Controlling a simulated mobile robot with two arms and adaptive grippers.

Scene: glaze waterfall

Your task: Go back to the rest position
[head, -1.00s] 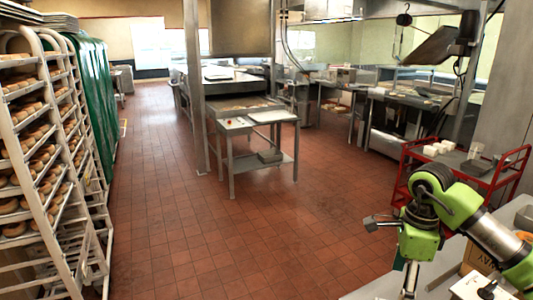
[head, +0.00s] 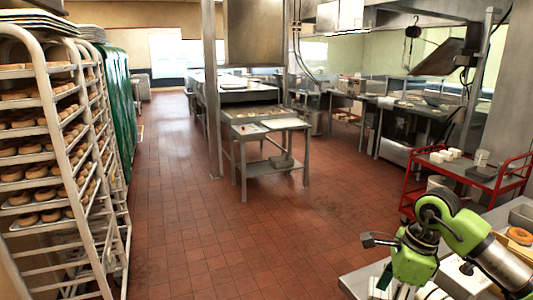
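My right arm (head: 455,235), green and grey, is bent over the light worktop at the lower right. My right gripper (head: 400,291) points down at the bottom edge of the picture. Its fingertips are cut off or hidden, so I cannot tell whether it is open or holds something. My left gripper and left arm are out of view.
A tall doughnut rack (head: 88,150) stands left. The tiled floor (head: 240,240) between is clear.

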